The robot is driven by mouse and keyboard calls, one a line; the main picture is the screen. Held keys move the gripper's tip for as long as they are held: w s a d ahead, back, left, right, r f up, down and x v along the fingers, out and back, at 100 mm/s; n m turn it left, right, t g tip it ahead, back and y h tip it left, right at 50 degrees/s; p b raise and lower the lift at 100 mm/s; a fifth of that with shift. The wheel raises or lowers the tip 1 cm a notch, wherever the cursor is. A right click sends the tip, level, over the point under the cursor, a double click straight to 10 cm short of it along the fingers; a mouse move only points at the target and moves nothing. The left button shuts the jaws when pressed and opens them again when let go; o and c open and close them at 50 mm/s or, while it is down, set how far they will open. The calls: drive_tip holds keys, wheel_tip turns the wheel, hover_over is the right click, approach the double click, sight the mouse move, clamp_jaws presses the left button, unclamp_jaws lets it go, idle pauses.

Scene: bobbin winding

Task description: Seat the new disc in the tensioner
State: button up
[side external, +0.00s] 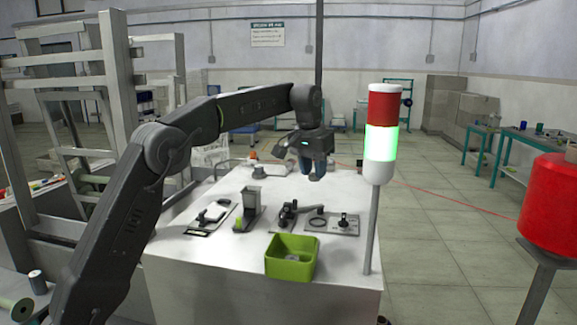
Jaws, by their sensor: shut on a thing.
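My gripper (316,176) hangs over the far part of the white table, fingers pointing down. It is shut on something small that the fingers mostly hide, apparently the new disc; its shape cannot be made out. Nearer the camera, a dark device with a curved arm, apparently the tensioner (289,212), stands on the table. Beside it to the right is a flat plate (332,226) with a dark ring (317,222) and a small upright post with a knob (343,220). My gripper is well above and behind these parts, not touching them.
A green bin (291,270) with a small grey thing inside stands at the table's (190,255) front. A signal tower (381,140), lit green, rises at the right edge. A block-like fixture (250,207) stands left.

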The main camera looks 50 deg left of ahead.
drive_tip(key=f, duration=0.2)
drive_tip(key=d+f, duration=0.1)
drive_tip(key=f, duration=0.1)
drive_tip(key=shift+w+f, duration=0.1)
drive_tip(key=shift+w, duration=0.3)
hover_over(317, 221)
drive_tip(key=shift+s+d+f, duration=0.1)
drive_tip(key=shift+d+f, duration=0.05)
drive_tip(key=shift+f, duration=0.8)
drive_tip(key=shift+s+d+f, duration=0.1)
drive_tip(key=shift+s+f, duration=0.05)
drive_tip(key=shift+f, duration=0.85)
drive_tip(key=shift+s+d+f, duration=0.1)
drive_tip(key=shift+d+f, duration=0.05)
drive_tip(key=shift+f, duration=0.8)
drive_tip(key=shift+f, duration=0.7)
drive_tip(key=o, duration=0.8)
drive_tip(key=shift+a, duration=0.1)
drive_tip(key=shift+a, duration=0.1)
drive_tip(key=shift+r, duration=0.1)
